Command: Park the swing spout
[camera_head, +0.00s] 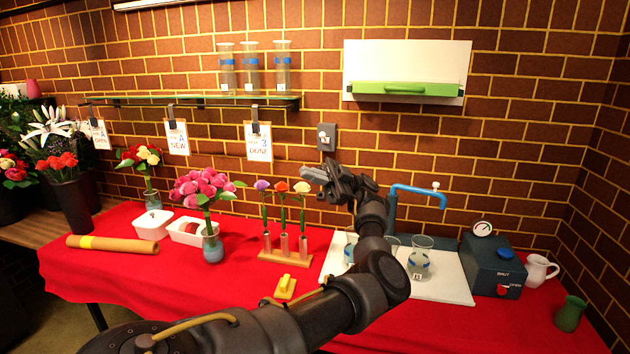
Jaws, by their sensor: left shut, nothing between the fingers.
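The blue swing spout (418,192) rises from a post behind the white tray (445,287) and reaches to the right, with its tip bent down and a small white knob on top. My left forearm and wrist hide part of the tray, the lower post and other glassware. My right gripper is out of view.
A wooden rack with flowers in tubes (286,257) and a yellow block (285,287) stand left of the tray. A blue gauge box (495,268), white jug (538,270) and green vase (570,313) stand right. A wall switch (326,136) is just above my gripper.

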